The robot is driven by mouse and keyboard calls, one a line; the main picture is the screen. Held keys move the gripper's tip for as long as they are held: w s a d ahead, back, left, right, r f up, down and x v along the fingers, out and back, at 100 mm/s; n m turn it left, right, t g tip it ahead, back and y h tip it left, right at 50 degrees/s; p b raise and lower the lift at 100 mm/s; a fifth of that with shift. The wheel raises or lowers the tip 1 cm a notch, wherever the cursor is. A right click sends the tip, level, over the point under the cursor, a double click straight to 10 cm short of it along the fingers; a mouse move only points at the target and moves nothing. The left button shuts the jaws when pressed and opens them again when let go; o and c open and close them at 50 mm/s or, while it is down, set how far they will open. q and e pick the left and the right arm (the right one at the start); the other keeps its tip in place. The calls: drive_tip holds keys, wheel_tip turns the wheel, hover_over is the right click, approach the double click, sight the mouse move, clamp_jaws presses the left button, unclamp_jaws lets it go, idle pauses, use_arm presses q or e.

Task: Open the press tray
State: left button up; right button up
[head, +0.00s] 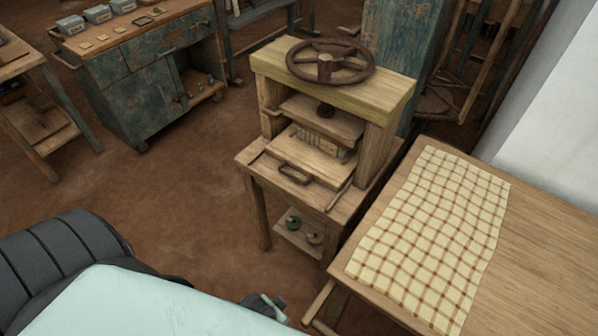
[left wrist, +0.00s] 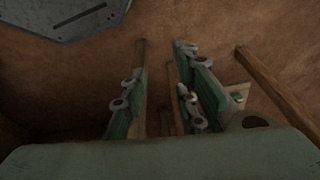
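The wooden press (head: 335,90) stands mid-picture in the head view, with a dark handwheel (head: 330,62) on top. Its flat wooden press tray (head: 312,155) lies below the pressing board, its front edge sticking out past the posts. A dark handle (head: 294,174) is on the tray's front. How far the tray is slid out is hard to tell. My left gripper (left wrist: 163,95) shows two green fingers apart, with nothing between them touching both. In the head view, a small grey and mint part of mine shows low in front of the press, apart from the handle. My right gripper is not in view.
A wooden table (head: 540,245) with a checked cloth (head: 435,225) stands close right of the press. A worn blue cabinet (head: 140,95) is at the back left, and a small wooden bench (head: 40,120) at the far left. The brown floor (head: 175,195) left of the press is clear.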

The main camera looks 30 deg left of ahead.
use_arm(q)
drive_tip(key=w+r, duration=0.4)
drive_tip(key=r, duration=0.2)
wheel_tip(320, 180, up, 21)
drive_tip(key=n+b, duration=0.2)
drive_tip(key=n, duration=1.7)
hover_over(297, 179)
drive_tip(key=s, duration=0.2)
drive_tip(key=f, duration=0.2)
drive_tip(key=w+f, duration=0.1)
drive_tip(key=f, duration=0.1)
drive_tip(key=w+f, duration=0.1)
drive_tip(key=f, duration=0.2)
drive_tip(key=shift+f, duration=0.1)
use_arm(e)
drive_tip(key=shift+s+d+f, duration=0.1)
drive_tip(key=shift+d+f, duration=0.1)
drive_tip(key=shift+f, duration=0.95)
use_arm(q)
clamp_jaws()
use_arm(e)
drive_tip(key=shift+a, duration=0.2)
